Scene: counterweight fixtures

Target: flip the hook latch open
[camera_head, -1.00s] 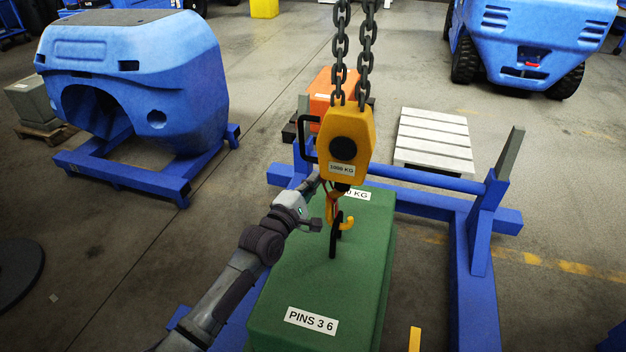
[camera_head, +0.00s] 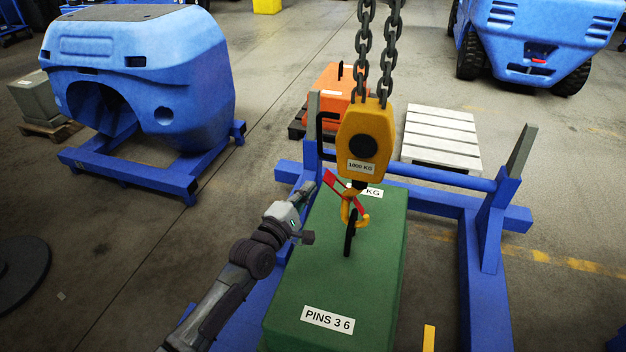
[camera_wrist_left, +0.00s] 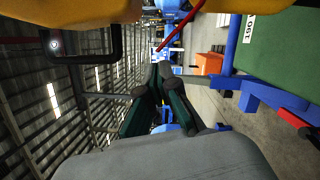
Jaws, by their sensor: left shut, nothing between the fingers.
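The yellow hook block (camera_head: 366,132) hangs on two chains, with its yellow hook (camera_head: 364,219) below it and a dark lifting eye (camera_head: 350,236) at the hook. The red latch (camera_head: 334,180) slants from upper left to lower right across the hook's shank, its upper end standing out to the left. A red bar, likely the latch, also shows in the left wrist view (camera_wrist_left: 179,32). My left gripper (camera_head: 309,187) is shut and empty, left of the hook and apart from the latch in the head view. Its fingertips also show in the left wrist view (camera_wrist_left: 159,70). My right gripper is out of view.
The green counterweight (camera_head: 345,285) lies under the hook inside a blue frame (camera_head: 470,285) with an upright post at right. A black handle (camera_head: 321,132) sticks out left of the block. An orange weight (camera_head: 330,88) and white pallet (camera_head: 441,138) stand behind.

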